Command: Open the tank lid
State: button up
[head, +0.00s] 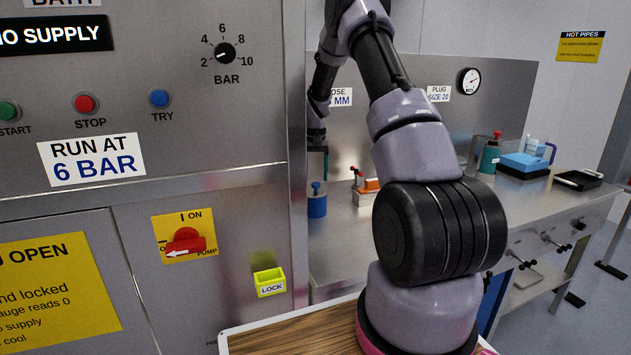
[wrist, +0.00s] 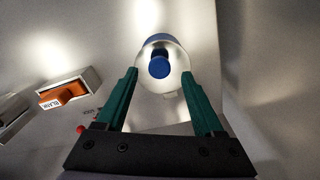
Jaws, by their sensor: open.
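No tank lid can be made out in either view. In the wrist view, my gripper (wrist: 159,74) is open, with its two green fingers apart. A round, shiny metal piece with a blue knob (wrist: 159,67) shows between and beyond the fingertips; I cannot tell whether they touch it. In the head view, a blue cylinder with a blue knob (head: 317,205) stands on the bench below the far end of my arm, likely the same thing. My gripper is mostly hidden there behind the panel edge and arm.
A steel control panel (head: 255,130) stands at left, with a red pump switch (head: 186,241) and a yellow lock box (head: 269,282). An orange block marked BLANK (wrist: 66,93) sits in a holder left of my gripper. The steel bench (head: 335,255) carries bottles and a blue box (head: 524,163).

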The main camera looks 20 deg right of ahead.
aim_at(314, 186)
jog(key=shift+f, duration=1.3)
grip_shut()
dwell(0.5)
